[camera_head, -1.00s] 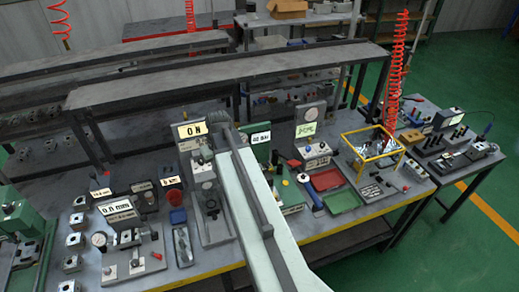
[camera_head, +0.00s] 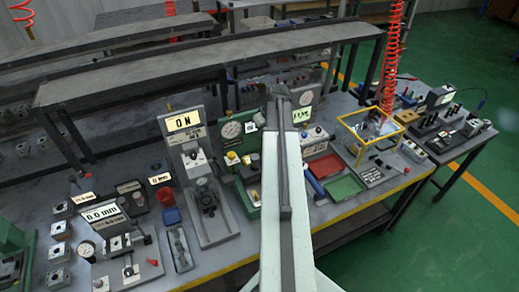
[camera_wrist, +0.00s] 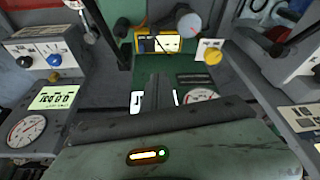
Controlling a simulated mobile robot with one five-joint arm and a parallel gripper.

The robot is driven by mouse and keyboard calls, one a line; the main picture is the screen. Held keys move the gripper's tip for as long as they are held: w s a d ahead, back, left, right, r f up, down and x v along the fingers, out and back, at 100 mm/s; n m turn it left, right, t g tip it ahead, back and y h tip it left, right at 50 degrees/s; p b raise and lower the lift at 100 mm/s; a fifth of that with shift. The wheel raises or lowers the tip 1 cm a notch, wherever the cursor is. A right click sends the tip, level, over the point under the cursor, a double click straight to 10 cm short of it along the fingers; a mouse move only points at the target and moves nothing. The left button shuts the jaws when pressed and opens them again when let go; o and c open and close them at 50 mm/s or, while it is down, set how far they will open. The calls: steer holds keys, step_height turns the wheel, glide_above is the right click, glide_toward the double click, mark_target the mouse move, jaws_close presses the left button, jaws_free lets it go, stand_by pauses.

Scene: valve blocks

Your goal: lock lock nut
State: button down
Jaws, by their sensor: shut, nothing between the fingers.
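My gripper (camera_wrist: 160,84) points down into the scene in the wrist view; its dark fingers are together and empty. In the head view my pale arm reaches over the bench, and its far end covers part of the stations behind it. I cannot tell which part is the lock nut. Ahead of the fingers are a yellow knob (camera_wrist: 211,57), a round grey knob (camera_wrist: 188,22) and a yellow-framed box (camera_wrist: 158,40). The fingers are apart from these. A green station (camera_head: 244,195) with a gauge (camera_head: 231,129) stands left of my arm.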

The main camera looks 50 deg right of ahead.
steer(key=b+x, duration=1)
steer(key=x, duration=0.1)
steer(key=shift+f+b, duration=0.2)
steer(key=shift+b, duration=0.1)
steer(key=s, duration=0.4)
steer(key=shift+a+r+p, duration=0.25)
steer(key=shift+a+p, duration=0.05)
steer(key=shift+a, duration=0.1)
steer(key=shift+s+d, duration=0.1)
steer(key=shift+s, duration=0.05)
